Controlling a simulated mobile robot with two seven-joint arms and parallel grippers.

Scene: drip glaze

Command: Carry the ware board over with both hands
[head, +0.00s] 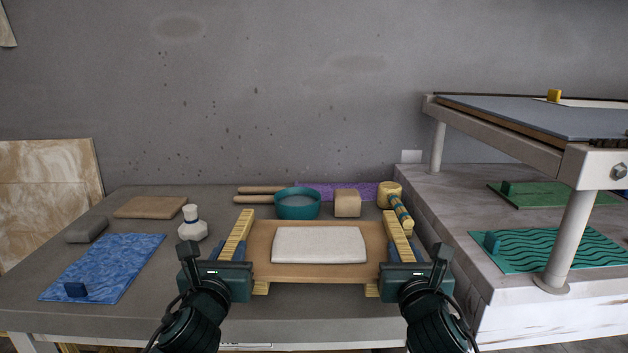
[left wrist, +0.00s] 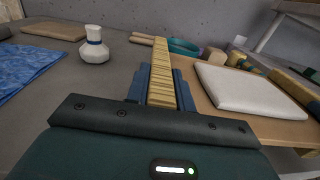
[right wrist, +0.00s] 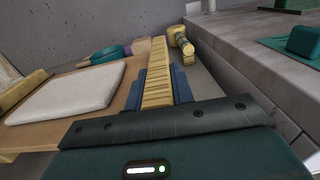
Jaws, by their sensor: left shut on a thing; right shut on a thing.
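The ware board (head: 318,273) is a tan wooden board with ribbed yellow strips along its left and right ends. A white slab (head: 319,245) lies on it; the slab also shows in the left wrist view (left wrist: 250,92) and the right wrist view (right wrist: 68,92). My left gripper (head: 233,250) is shut on the board's left ribbed strip (left wrist: 160,85). My right gripper (head: 402,250) is shut on the right ribbed strip (right wrist: 158,72). The board looks level. The fingertips are partly hidden, and I cannot tell whether the board touches the table.
The grey table (head: 160,290) holds a blue mat (head: 105,266), a white bottle (head: 192,225), a teal bowl (head: 297,204), a tan block (head: 347,203) and a yellow roller tool (head: 391,195). At right, a higher pale bench (head: 455,208) carries a raised shelf (head: 530,120) on posts and green mats (head: 545,250).

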